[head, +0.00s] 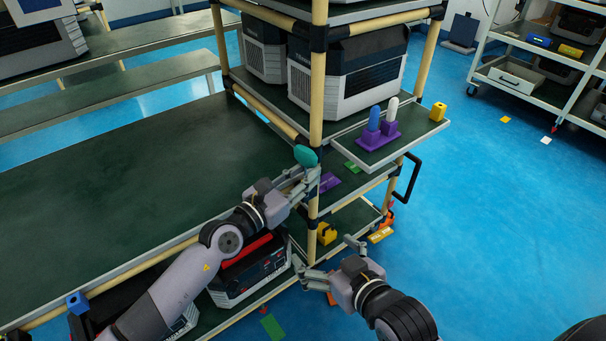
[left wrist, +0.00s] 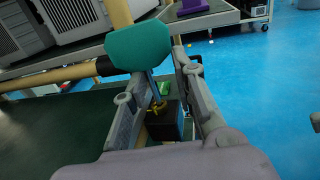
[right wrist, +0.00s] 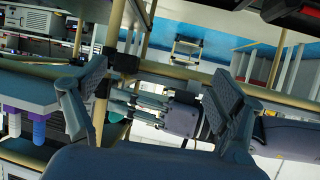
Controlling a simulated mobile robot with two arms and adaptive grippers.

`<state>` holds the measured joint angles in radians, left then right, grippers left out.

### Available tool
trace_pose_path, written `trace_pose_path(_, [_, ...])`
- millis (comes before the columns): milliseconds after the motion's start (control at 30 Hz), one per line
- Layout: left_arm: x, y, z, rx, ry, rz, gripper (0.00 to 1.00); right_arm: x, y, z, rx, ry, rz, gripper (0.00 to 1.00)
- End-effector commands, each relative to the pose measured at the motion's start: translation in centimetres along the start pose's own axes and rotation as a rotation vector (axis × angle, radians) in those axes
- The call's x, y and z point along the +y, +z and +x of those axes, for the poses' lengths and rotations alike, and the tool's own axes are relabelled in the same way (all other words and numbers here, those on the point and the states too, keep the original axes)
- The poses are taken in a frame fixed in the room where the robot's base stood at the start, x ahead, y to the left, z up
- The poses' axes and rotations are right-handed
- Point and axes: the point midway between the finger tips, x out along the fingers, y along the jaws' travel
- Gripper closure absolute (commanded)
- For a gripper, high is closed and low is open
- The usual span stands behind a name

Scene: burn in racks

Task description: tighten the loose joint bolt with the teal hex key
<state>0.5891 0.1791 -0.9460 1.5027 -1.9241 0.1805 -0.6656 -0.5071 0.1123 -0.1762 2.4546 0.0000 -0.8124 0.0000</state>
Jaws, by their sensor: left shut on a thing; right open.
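The teal hex key shows its rounded teal handle in the head view (head: 305,156) and in the left wrist view (left wrist: 140,46). My left gripper (head: 304,178) is shut on the hex key, beside the rack's front corner post. In the left wrist view, the key's thin shank runs down between the fingers toward a black joint block (left wrist: 165,122) with a small yellow mark (left wrist: 157,105). I cannot tell whether the key's tip touches the bolt, and the bolt itself is not clear. My right gripper (head: 326,257) is open and empty, lower down by the same post.
A side shelf (head: 390,148) holds purple holders with a blue and a white handle, and a yellow block (head: 438,111). Grey equipment boxes (head: 350,75) stand on the rack above. A long green bench top (head: 130,180) lies left. Blue floor is open at right.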

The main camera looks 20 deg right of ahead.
Motion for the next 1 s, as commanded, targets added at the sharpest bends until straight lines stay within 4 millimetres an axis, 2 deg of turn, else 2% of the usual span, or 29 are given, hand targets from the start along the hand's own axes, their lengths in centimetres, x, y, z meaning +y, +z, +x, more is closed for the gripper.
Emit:
trace_pose_path(533, [0.0,-0.2,0.0,-0.001,0.0,0.0,1.0,-0.1,-1.1,0.2,0.056,-0.003,-0.001,0.12])
trace_pose_path(567, [0.0,-0.2,0.0,-0.001,0.0,0.0,0.73,-0.1,-1.2,0.1,0.058,-0.003,-0.001,0.12])
trace_pose_path(867, [0.0,-0.2,0.0,-0.001,0.001,0.0,0.53,-0.2,-1.1,0.1,0.056,-0.004,-0.001,0.12])
trace_pose_path(1000, [0.0,-0.2,0.0,-0.002,0.001,0.0,0.51,-0.2,-1.1,0.1,0.055,-0.004,-0.001,0.12])
